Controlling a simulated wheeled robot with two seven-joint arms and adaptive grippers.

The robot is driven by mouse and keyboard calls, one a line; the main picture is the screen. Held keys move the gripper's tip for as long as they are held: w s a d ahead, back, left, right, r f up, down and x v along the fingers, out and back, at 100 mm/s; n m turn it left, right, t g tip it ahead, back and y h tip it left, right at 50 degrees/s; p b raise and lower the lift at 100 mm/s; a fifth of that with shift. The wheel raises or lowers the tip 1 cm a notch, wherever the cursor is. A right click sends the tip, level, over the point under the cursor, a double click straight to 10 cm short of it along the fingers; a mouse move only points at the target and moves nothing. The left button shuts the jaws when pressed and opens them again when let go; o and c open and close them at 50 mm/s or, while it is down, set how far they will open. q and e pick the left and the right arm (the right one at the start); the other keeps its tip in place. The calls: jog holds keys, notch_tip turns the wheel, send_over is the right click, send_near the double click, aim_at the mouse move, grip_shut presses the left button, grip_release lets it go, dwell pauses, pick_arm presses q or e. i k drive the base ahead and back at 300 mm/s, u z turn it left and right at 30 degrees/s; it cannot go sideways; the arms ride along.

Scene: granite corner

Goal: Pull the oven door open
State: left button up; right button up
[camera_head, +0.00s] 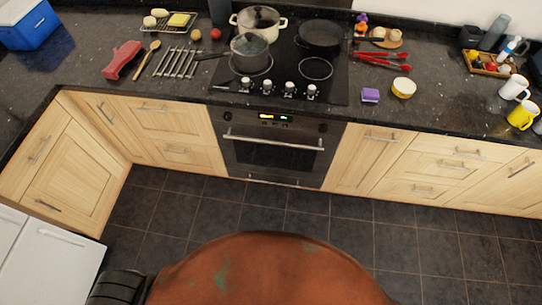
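The oven (273,158) is built into the wooden counter front, below the hob. Its dark door is closed and flush with the cabinets. A horizontal silver handle (273,141) runs across the top of the door, under the lit display (276,117). Neither of my grippers shows in the head view. Only my orange body and a dark part of me are at the bottom edge, apart from the oven across the floor.
Dark tiled floor (210,215) lies clear before the oven. Wooden cabinets (175,134) flank it. A white appliance (45,262) is lower left.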

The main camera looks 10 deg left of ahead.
aim_at(301, 154)
jog(key=u, duration=2.2)
jog(key=k, duration=0.75)
jog(key=z, duration=1.1)
jog(key=i, duration=0.5)
jog(key=u, duration=0.05)
